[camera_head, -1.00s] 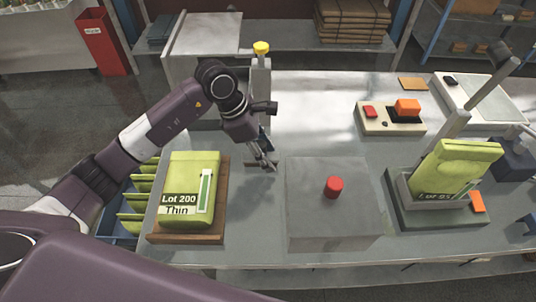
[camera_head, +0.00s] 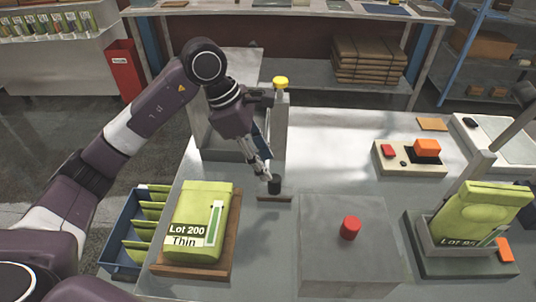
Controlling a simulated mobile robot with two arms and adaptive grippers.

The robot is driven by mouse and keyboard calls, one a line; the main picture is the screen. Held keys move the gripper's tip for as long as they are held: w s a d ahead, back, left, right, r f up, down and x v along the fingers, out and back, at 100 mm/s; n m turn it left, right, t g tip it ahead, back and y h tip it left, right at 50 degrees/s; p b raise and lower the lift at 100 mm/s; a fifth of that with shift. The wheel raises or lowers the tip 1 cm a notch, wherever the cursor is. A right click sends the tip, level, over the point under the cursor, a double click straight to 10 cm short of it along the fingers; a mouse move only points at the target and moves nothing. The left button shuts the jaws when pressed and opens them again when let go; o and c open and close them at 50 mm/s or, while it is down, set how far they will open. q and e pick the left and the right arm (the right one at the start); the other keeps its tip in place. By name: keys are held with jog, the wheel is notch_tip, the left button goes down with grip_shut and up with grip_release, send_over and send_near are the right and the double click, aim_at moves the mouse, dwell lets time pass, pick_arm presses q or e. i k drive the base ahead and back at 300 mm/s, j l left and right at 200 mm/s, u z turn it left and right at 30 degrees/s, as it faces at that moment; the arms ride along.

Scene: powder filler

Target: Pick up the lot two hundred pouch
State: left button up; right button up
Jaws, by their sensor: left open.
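The lot 200 pouch (camera_head: 199,212) is a yellow-green block with a label reading "Lot 200 Thin". It lies on a brown wooden board (camera_head: 232,235) at the front left of the grey table. My left gripper (camera_head: 268,180) is open and points down, behind and to the right of the pouch, apart from it. Its fingertips are close to a small black knob (camera_head: 274,186) on a brown base; whether they touch it I cannot tell. My right gripper is not in view.
A grey block with a red button (camera_head: 350,228) stands right of the pouch. Another green pouch (camera_head: 478,214) leans in a grey holder at the right. A blue crate (camera_head: 122,228) of green pouches is at the left. A yellow-topped post (camera_head: 281,83) stands behind my gripper.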

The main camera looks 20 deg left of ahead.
aim_at(195, 233)
jog(key=k, duration=1.5)
